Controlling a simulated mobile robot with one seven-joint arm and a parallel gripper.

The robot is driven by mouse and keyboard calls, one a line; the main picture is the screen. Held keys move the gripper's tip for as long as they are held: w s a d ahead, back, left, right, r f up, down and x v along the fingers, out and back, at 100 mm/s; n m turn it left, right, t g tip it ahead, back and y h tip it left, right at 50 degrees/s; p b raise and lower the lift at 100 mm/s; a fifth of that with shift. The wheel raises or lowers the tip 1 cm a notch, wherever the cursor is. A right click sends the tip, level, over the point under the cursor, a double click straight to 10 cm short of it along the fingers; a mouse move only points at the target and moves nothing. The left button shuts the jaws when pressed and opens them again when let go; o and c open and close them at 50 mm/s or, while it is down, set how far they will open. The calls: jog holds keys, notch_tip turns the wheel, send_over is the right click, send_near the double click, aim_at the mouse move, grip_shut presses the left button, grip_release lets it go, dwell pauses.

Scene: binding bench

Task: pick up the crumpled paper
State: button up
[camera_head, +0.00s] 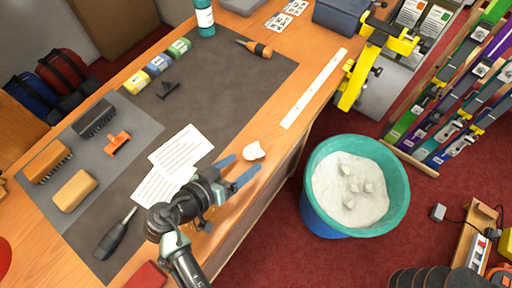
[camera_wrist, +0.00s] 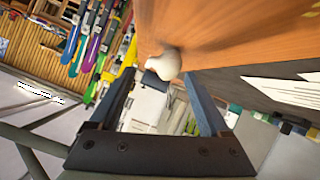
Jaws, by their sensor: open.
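The crumpled paper (camera_head: 253,151) is a small off-white lump on the wooden bench top, near the bench's edge on the bin side. My gripper (camera_head: 243,164) is open, with its two blue fingers pointing toward the paper. In the wrist view the paper (camera_wrist: 164,64) appears just beyond the gap between the fingertips (camera_wrist: 159,75). No paper is held, and I cannot tell the exact distance between it and the fingertips.
A teal-rimmed bin (camera_head: 400,191) with a white liner and several pale lumps stands on the red floor. Printed sheets (camera_head: 182,148) and a screwdriver (camera_head: 116,235) lie near my arm. A long white ruler (camera_head: 314,88) lies along the bench edge.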

aim_at(250, 155)
jog(key=p+x, duration=0.1)
jog(key=x, duration=0.3)
jog(key=shift+w+p, duration=0.4)
jog(key=shift+w, duration=0.2)
jog(key=shift+w+d+f, duration=0.25)
jog(key=shift+w+d, duration=0.05)
jog(key=c, duration=1.1)
